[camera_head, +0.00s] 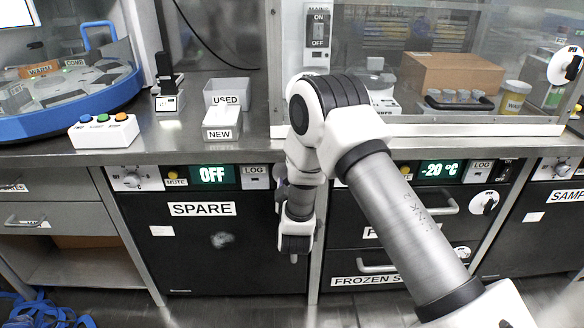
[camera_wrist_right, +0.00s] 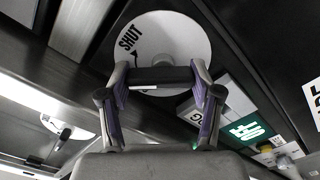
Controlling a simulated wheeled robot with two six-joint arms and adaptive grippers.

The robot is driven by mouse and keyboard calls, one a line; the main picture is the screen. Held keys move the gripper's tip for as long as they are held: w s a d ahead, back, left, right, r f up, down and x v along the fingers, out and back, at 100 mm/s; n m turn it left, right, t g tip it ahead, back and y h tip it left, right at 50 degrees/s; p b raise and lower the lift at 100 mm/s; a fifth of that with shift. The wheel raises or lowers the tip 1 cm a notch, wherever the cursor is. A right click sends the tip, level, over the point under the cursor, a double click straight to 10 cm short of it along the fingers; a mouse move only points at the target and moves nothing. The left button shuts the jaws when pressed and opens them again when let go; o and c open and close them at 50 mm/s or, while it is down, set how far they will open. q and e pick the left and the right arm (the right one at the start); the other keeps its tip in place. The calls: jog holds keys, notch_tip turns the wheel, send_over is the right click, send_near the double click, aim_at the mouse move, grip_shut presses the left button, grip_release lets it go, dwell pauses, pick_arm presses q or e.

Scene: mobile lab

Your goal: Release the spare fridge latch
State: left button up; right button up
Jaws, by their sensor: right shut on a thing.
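The spare fridge (camera_head: 180,250) is the dark front under the bench, with a "SPARE" label and a green "OFF" display. Its door looks closed. In the right wrist view its latch shows as a white round plate (camera_wrist_right: 188,38) marked "SHUT" with a black arrow, and a dark bar handle (camera_wrist_right: 160,77) in front. My right gripper (camera_wrist_right: 160,80) is shut on that bar, one finger at each end. In the head view my right arm hides the latch. My left gripper is in neither view.
Right of the spare fridge is the freezer unit (camera_head: 345,262) showing -20 °C, with its own round dial (camera_head: 484,202). On the bench stand a button box (camera_head: 104,131), a "NEW" box (camera_head: 222,122) and a "USED" box. Blue cable lies on the floor at left.

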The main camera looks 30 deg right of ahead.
jog(key=n+p, duration=0.4)
jog(key=n, duration=0.1)
jog(key=shift+a+r+n+p, duration=0.1)
jog(key=shift+r+n+p, duration=0.1)
jog(key=shift+n+p, duration=0.15)
jog(key=shift+f+n+p, duration=0.25)
jog(key=shift+n+p, duration=1)
jog(key=shift+n, duration=0.5)
jog(key=o, duration=1.2)
jog(key=shift+w, duration=0.1)
jog(key=shift+c, duration=0.2)
jog(key=v, duration=1.2)
